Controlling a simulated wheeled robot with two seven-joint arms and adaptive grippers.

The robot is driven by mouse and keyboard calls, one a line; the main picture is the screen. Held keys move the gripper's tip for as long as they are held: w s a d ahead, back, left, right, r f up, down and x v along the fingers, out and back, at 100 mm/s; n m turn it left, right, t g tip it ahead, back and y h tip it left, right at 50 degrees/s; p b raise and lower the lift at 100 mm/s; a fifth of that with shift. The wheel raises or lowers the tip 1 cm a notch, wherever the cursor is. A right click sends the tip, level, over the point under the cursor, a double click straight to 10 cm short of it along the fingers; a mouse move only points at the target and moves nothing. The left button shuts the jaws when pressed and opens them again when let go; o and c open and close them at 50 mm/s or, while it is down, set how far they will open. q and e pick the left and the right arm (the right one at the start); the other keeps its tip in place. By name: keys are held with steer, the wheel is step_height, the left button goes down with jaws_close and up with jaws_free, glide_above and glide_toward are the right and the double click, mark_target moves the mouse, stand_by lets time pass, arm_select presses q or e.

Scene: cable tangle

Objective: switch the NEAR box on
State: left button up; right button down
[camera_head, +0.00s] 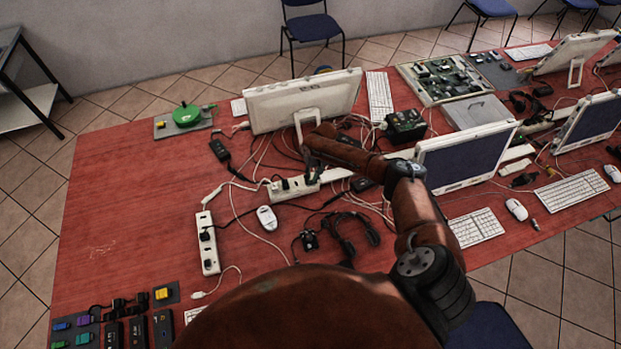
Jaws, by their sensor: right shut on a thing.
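A white power strip (209,244) lies lengthwise at the left, with a dark plug in it. A second white power strip (291,189) lies farther back, with a dark plug near its left end. My right gripper (312,171) is small and dark against this farther strip's right end. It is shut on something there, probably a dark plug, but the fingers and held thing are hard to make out. No label marks which box is the near one, and switch positions are too small to read. My left gripper is out of view.
Loose cables, a white mouse (267,218) and a black headset (352,238) lie near the strips. A monitor (303,99) stands behind. A green round device (187,115) sits back left, a yellow-topped block (164,294) front left. The red table (130,200) is clear at left.

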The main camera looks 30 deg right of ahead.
steer(key=shift+f, duration=0.1)
steer(key=c, duration=1.8)
jaws_free()
step_height(320, 180, up, 12)
steer(key=d, duration=0.2)
steer(key=shift+s, duration=0.2)
